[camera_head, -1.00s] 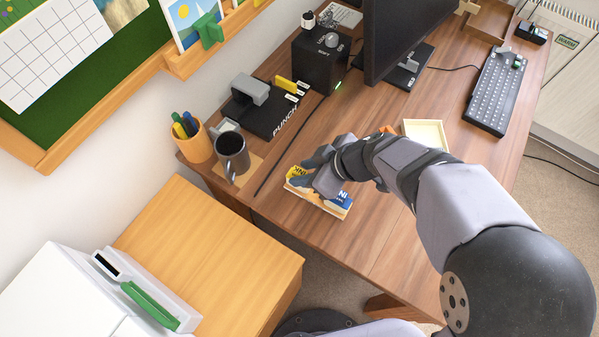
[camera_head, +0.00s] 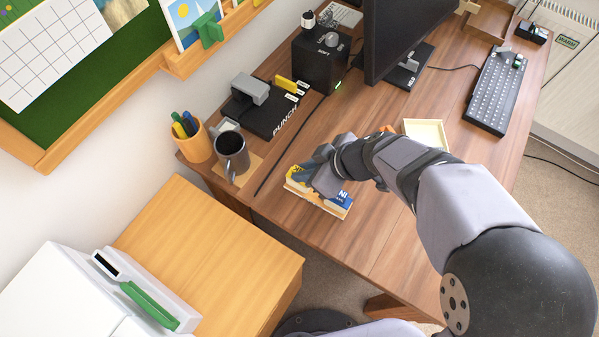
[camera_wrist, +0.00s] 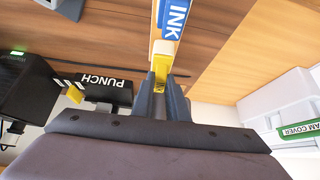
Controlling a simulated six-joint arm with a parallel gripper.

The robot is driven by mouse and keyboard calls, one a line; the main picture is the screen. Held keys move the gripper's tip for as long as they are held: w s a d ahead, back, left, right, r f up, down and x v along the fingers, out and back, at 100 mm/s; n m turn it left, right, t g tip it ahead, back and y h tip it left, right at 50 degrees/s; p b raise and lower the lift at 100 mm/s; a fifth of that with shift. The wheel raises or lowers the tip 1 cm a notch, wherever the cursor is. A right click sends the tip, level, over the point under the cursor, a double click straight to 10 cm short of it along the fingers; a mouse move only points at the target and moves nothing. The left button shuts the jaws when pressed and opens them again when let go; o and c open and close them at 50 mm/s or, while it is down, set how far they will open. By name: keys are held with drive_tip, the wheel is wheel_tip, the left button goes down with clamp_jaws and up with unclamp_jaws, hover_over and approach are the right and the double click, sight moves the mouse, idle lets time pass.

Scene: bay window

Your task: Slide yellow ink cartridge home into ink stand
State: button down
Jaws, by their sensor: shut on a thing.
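The ink stand (camera_head: 318,203) is a low pale wooden holder near the desk's front edge in the head view. My gripper (camera_head: 308,170) is over its left part, and in the wrist view its two dark fingers (camera_wrist: 161,86) are shut on the yellow ink cartridge (camera_wrist: 162,60). In the head view the yellow cartridge (camera_head: 294,173) shows only in part beside the fingers. A blue ink cartridge (camera_head: 343,199) stands at the right end of the stand. It shows in the wrist view (camera_wrist: 174,22) beyond the yellow one. The yellow cartridge's lower end is hidden, so I cannot tell how deep it sits.
A black hole punch (camera_head: 268,112), a grey mug (camera_head: 232,155) and a pen cup (camera_head: 196,145) stand to the left. A cable (camera_head: 285,155) crosses the desk behind the stand. An open pale box (camera_head: 427,133) lies beyond my arm. The desk right of the stand is clear.

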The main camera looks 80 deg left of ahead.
drive_tip(key=shift+r, duration=0.75)
idle(0.4)
drive_tip(key=shift+r+p, duration=0.55)
drive_tip(key=shift+r, duration=1)
drive_tip(key=shift+w, duration=0.1)
